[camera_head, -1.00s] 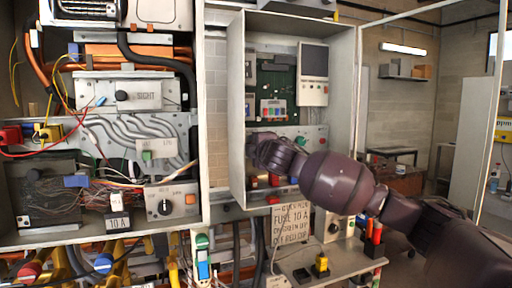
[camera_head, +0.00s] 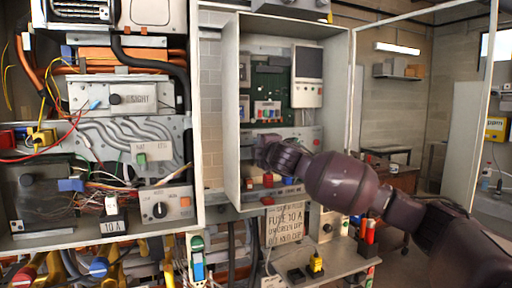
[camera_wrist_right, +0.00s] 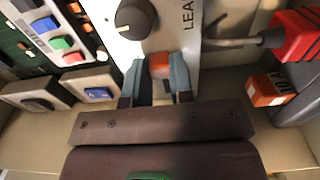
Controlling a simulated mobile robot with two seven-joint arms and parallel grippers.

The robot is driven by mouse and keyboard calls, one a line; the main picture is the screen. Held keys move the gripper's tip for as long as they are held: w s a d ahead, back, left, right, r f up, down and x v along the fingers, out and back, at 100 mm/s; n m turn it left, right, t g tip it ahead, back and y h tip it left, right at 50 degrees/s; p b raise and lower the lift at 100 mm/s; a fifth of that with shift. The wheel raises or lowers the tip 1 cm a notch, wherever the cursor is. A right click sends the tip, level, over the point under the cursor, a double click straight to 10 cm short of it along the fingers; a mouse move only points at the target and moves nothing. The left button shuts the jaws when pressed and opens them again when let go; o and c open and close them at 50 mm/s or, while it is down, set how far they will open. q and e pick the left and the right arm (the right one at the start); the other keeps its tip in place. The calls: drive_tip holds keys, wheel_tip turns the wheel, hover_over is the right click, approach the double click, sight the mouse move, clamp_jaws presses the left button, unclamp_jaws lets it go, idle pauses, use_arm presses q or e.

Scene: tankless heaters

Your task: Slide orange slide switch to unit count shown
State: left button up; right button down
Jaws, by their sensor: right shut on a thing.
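The orange slide switch (camera_wrist_right: 160,64) shows in the right wrist view on a pale panel, below a dark round knob (camera_wrist_right: 135,18) and partly cut-off lettering starting "LEA". My right gripper (camera_wrist_right: 157,78) has one finger on each side of the switch and is shut on it. In the head view my right gripper (camera_head: 268,153) reaches into the open grey cabinet (camera_head: 232,120), and the switch is hidden there by the gripper and arm. No readable unit count shows. My left gripper is not in view.
In the right wrist view, a blue-button box (camera_wrist_right: 98,94) and coloured buttons (camera_wrist_right: 62,43) lie left; a red part (camera_wrist_right: 296,36) and orange labelled block (camera_wrist_right: 266,90) lie right. The cabinet holds a green board (camera_head: 271,88) and a white display unit (camera_head: 307,94).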

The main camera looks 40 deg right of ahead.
drive_tip(key=shift+d, duration=0.15)
drive_tip(key=c, duration=1)
unclamp_jaws()
drive_tip(key=shift+s+d, duration=0.1)
drive_tip(key=shift+o, duration=0.2)
drive_tip(key=b+v, duration=0.1)
drive_tip(key=v, duration=0.9)
drive_tip(key=shift+s+a+b, duration=0.25)
drive_tip(key=shift+s+b, duration=0.1)
drive_tip(key=shift+b, duration=0.05)
